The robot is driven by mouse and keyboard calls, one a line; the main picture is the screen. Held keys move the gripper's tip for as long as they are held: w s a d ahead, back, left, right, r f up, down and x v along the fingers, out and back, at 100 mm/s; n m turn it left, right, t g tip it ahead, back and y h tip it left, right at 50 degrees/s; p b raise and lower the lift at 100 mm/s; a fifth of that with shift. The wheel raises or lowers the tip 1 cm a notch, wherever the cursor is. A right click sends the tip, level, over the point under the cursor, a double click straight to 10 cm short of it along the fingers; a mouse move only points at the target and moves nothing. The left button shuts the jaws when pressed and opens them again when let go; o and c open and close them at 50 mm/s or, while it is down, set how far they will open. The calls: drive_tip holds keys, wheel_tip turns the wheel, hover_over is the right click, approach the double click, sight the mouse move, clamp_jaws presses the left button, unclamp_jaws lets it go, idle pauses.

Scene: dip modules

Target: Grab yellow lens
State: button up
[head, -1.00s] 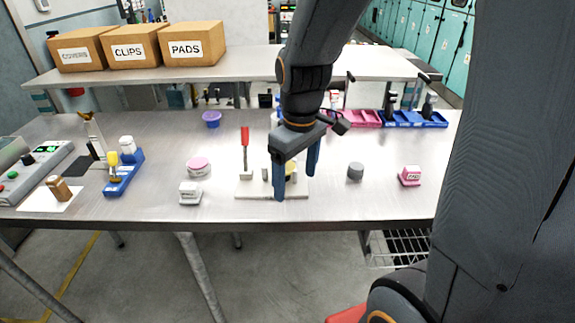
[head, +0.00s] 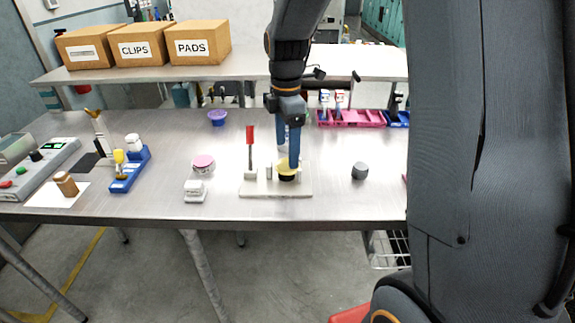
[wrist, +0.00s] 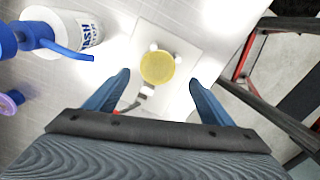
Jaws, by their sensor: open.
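The yellow lens (head: 287,168) sits on top of a dark round holder on a pale base plate (head: 247,191) on the steel bench. In the wrist view the yellow lens (wrist: 157,68) is a round disc with small white posts beside it, ahead of and between my fingertips. My gripper (head: 289,160) is open and empty, with its blue fingers close to the lens in the head view. The wrist view shows both fingers of my gripper (wrist: 159,76) apart, not touching the lens. A red-handled clamp (head: 250,148) stands on the same plate, left of the lens.
A white wash bottle (wrist: 75,35) with a blue spout is near the plate. A pink round item (head: 203,163), a white block (head: 195,190) and a grey cylinder (head: 359,171) stand around it. Pink bins (head: 350,119) are behind. The bench front is mostly clear.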

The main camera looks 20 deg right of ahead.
sight(287, 165)
drive_tip(key=shift+w+d+f+p, duration=0.15)
drive_tip(key=shift+f+p, duration=0.2)
drive_tip(key=shift+f, duration=0.75)
drive_tip(key=shift+w+f+p, duration=0.1)
drive_tip(key=shift+f+p, duration=0.25)
drive_tip(key=shift+f, duration=0.75)
drive_tip(key=c, duration=1.1)
